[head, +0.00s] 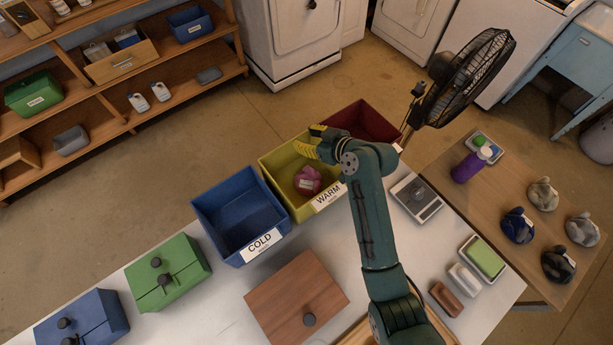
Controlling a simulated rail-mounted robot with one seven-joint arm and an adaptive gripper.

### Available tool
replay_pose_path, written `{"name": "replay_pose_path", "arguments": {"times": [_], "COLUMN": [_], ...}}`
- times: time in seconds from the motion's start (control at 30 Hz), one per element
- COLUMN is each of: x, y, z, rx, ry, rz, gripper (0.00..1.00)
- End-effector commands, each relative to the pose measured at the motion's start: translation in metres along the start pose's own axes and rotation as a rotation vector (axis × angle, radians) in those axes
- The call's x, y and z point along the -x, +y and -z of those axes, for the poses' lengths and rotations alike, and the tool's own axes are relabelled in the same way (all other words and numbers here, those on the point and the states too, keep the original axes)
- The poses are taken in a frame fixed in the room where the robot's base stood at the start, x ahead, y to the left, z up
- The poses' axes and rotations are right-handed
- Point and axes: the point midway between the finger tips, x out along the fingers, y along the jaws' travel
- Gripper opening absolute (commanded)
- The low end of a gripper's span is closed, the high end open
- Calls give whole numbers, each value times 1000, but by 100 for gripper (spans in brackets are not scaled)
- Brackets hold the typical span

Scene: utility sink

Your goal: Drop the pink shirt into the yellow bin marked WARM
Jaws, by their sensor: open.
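The pink shirt (308,181) is a crumpled bundle with a small pale tag. It shows inside the yellow bin (276,186), whose front label reads WARM; whether it rests on the bottom cannot be told. My gripper (307,141), with yellow fingers, is open and empty over the back part of the yellow bin, apart from the shirt. My arm covers the bin's right side.
A blue bin (228,206) marked COLD stands left of the yellow bin, and a dark red bin (366,122) stands right. A black fan (466,78) stands beyond. Several dark and grey bundles lie on the wooden table (500,200) at right.

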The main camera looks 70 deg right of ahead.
Motion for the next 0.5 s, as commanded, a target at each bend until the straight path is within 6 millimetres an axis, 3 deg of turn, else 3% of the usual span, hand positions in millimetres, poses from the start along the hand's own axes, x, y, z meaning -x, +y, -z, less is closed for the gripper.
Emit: {"name": "replay_pose_path", "arguments": {"times": [0.17, 0.5], "x": [10, 90], "y": [1, 1], "z": [-1, -1], "rx": [-1, -2], "ry": [-1, 1], "rz": [-2, -3], "gripper": [45, 45]}}
